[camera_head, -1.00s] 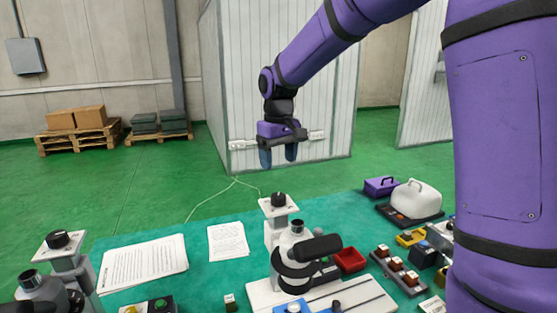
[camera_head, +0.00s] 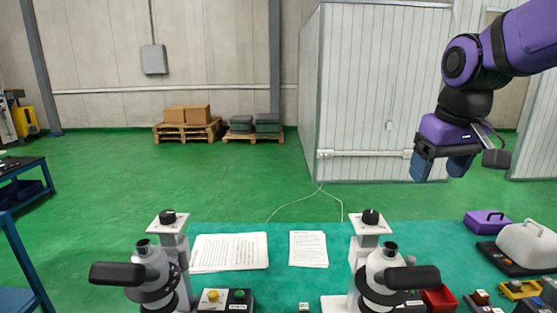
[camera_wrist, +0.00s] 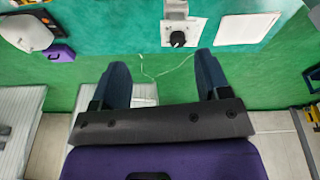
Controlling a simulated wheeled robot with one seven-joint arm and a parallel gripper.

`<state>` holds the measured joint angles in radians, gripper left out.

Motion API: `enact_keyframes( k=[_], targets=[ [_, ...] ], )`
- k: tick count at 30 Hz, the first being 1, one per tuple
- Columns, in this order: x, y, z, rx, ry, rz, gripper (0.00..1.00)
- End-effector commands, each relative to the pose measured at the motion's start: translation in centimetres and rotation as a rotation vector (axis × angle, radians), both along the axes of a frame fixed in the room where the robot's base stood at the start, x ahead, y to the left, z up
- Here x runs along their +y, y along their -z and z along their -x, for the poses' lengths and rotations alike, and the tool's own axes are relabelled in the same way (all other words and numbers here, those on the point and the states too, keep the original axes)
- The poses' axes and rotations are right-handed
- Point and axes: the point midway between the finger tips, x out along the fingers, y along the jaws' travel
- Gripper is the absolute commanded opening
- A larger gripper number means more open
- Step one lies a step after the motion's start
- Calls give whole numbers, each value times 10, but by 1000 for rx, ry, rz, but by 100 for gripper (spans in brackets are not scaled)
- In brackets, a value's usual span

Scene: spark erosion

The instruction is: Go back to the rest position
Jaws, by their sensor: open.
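My gripper (camera_head: 440,168) hangs at the upper right in the head view, with its two blue fingers pointing down. It is open and empty, held high above the far right part of the bench, apart from everything.
The teal bench (camera_head: 285,232) carries two white-and-black instruments (camera_head: 160,275) (camera_head: 385,270), paper sheets (camera_head: 230,252), a purple box (camera_head: 487,221) and a white container (camera_head: 527,243). A white cabin wall (camera_head: 365,90) stands behind. A blue table (camera_head: 25,180) is at far left.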

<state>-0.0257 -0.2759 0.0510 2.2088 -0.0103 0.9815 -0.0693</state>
Motion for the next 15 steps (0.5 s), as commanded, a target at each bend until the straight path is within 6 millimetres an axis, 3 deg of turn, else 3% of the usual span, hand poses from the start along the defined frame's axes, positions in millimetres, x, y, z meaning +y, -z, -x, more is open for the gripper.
enact_keyframes(
  k=[6,15],
  targets=[
    [-11,-7,55,-81,49,-14,70],
    [-22,2,121,-180,110,-41,70]
  ],
)
